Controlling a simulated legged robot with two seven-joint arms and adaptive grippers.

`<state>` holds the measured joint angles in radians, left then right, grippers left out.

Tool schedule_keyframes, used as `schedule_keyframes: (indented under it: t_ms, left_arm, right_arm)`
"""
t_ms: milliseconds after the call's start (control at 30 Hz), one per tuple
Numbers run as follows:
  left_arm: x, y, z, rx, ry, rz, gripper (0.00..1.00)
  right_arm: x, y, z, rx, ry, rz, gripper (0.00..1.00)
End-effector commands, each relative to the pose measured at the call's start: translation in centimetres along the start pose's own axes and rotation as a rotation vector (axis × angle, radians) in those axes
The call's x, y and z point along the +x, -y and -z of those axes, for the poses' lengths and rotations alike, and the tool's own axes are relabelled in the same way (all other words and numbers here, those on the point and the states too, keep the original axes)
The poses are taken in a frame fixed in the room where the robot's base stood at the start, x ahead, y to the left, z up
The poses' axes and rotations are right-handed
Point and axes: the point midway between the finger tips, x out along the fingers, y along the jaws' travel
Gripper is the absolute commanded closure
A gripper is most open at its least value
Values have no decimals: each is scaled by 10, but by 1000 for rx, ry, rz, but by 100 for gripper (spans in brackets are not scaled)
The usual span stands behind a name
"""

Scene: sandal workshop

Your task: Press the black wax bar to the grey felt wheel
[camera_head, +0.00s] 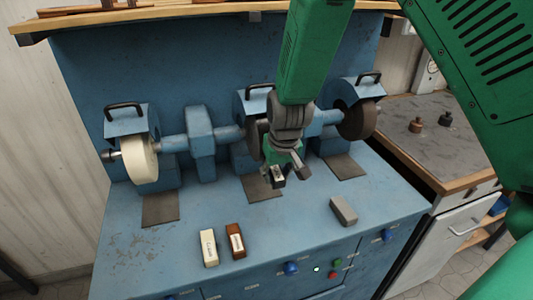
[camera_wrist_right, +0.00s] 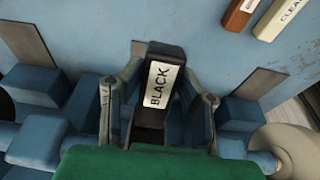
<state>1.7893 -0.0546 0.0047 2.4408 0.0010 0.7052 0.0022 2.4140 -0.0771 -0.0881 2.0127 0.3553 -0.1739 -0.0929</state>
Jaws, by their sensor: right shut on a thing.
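The black wax bar (camera_wrist_right: 175,56), with a white label reading BLACK, is held between the fingers of my right gripper (camera_wrist_right: 160,105). In the head view the right gripper (camera_head: 282,176) hangs in front of the machine's middle station, above the bench top, with the bar (camera_head: 278,183) at its tip. A greyish wheel (camera_head: 254,138) at that station is mostly hidden behind my arm. I cannot tell whether the bar touches it. A dark wheel (camera_head: 358,120) is to the right and a cream wheel (camera_head: 140,160) to the left. My left gripper is not in view.
A cream bar (camera_head: 209,248) and a red-brown bar (camera_head: 236,240) lie on the blue bench (camera_head: 150,270). A grey block (camera_head: 343,211) lies to the right. Blue hoods with handles cover the wheels. A side table (camera_head: 450,160) holds two small dark objects.

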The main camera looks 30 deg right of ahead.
Motion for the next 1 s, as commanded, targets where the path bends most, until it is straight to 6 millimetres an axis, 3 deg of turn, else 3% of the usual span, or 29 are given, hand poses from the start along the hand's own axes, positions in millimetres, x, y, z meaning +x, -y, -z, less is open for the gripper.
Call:
schedule_keyframes:
  t_ms: [700, 1000]
  left_arm:
    - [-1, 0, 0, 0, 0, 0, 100]
    - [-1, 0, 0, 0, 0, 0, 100]
  right_arm:
    - [0, -1, -57, -1, 2, 1, 99]
    - [0, -1, -62, 0, 0, 1, 99]
